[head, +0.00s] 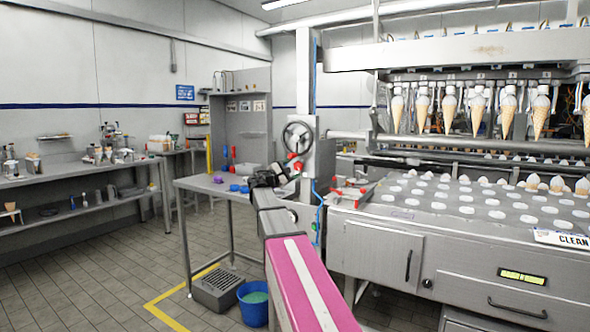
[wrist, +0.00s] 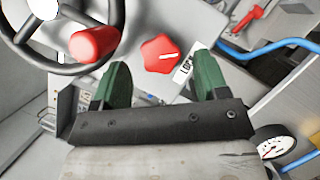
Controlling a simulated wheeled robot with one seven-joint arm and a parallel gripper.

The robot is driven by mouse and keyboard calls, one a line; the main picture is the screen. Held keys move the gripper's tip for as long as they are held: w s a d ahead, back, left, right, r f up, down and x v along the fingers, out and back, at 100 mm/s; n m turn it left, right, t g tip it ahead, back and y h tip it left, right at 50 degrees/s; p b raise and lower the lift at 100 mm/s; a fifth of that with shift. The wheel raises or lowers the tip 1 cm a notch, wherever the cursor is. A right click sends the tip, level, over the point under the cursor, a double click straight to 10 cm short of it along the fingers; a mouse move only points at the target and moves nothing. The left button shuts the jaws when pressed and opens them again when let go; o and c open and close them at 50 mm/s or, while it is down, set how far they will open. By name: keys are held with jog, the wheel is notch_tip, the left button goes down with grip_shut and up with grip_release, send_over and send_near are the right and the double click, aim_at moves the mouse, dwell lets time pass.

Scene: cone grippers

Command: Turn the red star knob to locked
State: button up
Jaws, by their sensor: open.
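The red star knob (wrist: 160,54) shows in the wrist view between and just beyond my fingertips, with a short white line on its face pointing right. A white label (wrist: 184,67) with black letters sits at its lower right, partly hidden by a finger. My gripper (wrist: 161,63) is open, its two green fingers on either side of the knob in the picture; I cannot tell whether they touch it. In the head view my gripper (head: 281,174) is at the grey post, beside the small red knob (head: 298,166).
A handwheel (wrist: 52,35) with a red handle (wrist: 94,44) is close to the left finger. A blue hose (wrist: 268,47) and a gauge (wrist: 272,143) are at right. In the head view, a steel table (head: 215,186) stands left of the post and the cone machine (head: 440,240) right.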

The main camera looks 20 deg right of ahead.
aim_at(298, 166)
jog(key=v, duration=0.8)
jog(key=shift+a, duration=0.25)
jog(key=shift+o, duration=0.2)
jog(key=shift+s+f, duration=0.1)
jog(key=shift+s, duration=0.05)
jog(key=w+d+n+t, duration=0.1)
jog(key=d+n+t, duration=0.1)
jog(key=n, duration=0.3)
jog(key=w+d+r+n+t+y, duration=0.1)
jog(key=d+n+t, duration=0.1)
jog(key=d+n, duration=0.2)
jog(key=w+d+n+t, duration=0.1)
jog(key=d+n+t, duration=0.1)
jog(key=d+n, duration=0.2)
jog(key=shift+w+r+n+t+y, duration=0.25)
jog(key=shift+r+n+t+y, duration=0.15)
jog(key=shift+n, duration=0.5)
jog(key=c, duration=0.9)
